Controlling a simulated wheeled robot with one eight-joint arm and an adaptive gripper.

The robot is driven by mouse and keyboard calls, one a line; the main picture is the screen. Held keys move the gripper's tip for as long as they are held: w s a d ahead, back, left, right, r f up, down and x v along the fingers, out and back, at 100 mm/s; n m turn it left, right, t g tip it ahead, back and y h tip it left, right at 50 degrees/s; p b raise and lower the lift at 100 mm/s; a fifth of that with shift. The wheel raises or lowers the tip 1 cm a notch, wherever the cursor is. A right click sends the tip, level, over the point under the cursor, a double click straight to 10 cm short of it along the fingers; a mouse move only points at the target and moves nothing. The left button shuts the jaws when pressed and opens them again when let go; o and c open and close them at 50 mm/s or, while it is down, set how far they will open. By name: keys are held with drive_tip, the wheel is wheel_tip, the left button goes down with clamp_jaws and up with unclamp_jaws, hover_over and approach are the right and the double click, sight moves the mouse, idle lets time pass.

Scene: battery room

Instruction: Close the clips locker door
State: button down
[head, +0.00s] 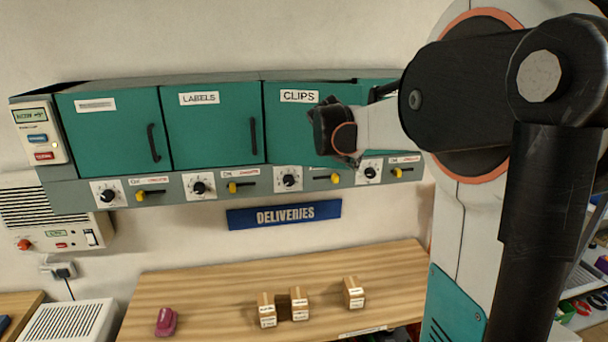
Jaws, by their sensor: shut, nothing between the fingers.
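The clips locker door (290,132) is a teal panel with a white CLIPS label, third from the left in the wall cabinet. It stands nearly flush with its neighbours. A thin dark gap shows along its top edge towards the right, so it looks slightly ajar, but I cannot tell how far.
The labels door (210,125) and a further teal door on the left look shut, with black handles. Knobs and yellow levers (238,187) line the strip below. A wooden table (215,290) under the DELIVERIES sign (284,214) holds small boxes (299,303) and a pink object (166,321).

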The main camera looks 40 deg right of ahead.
drive_tip(key=w+d+b, duration=0.1)
drive_tip(key=w+d, duration=0.5)
drive_tip(key=shift+d, duration=0.3)
drive_tip(key=shift+a, duration=0.15)
